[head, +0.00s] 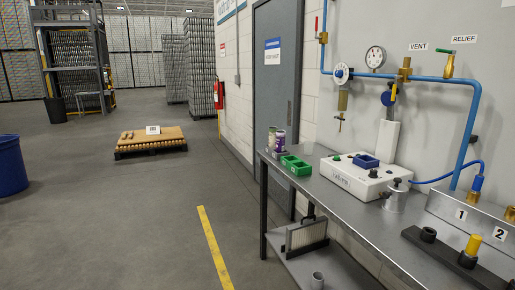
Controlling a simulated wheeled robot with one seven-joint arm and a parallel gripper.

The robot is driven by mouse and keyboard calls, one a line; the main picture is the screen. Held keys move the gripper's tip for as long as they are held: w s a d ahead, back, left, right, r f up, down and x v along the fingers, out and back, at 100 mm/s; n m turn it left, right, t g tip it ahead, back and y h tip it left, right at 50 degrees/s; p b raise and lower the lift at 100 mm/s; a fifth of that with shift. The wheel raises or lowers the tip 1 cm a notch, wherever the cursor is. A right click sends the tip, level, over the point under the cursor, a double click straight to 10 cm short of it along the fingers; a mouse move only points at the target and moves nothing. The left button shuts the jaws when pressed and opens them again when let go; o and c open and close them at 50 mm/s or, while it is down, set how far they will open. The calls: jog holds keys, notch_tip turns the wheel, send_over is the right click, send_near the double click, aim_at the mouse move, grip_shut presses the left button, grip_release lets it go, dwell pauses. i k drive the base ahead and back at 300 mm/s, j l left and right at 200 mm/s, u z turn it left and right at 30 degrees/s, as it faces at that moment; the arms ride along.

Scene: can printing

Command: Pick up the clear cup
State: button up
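A small, pale, see-through cup (307,148) stands on the far end of the grey metal bench (330,190), close to the wall. It looks like the clear cup, but it is small and faint here. It is just behind and right of the green tray (296,165) and right of two cans (279,143), one of them purple. My gripper is not in view, and nothing is seen touching the cup.
A white device with a blue holder (366,162) stands on the bench right of the cup, with a metal canister (396,196) beside it. Blue pipes and a gauge (375,57) are on the wall above. The floor left of the bench is open past the yellow line (214,248).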

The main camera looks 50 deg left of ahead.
aim_at(308, 146)
jog(key=u, duration=1.15)
jog(key=i+j+u, duration=0.1)
jog(key=i+u, duration=0.2)
jog(key=i, duration=1.7)
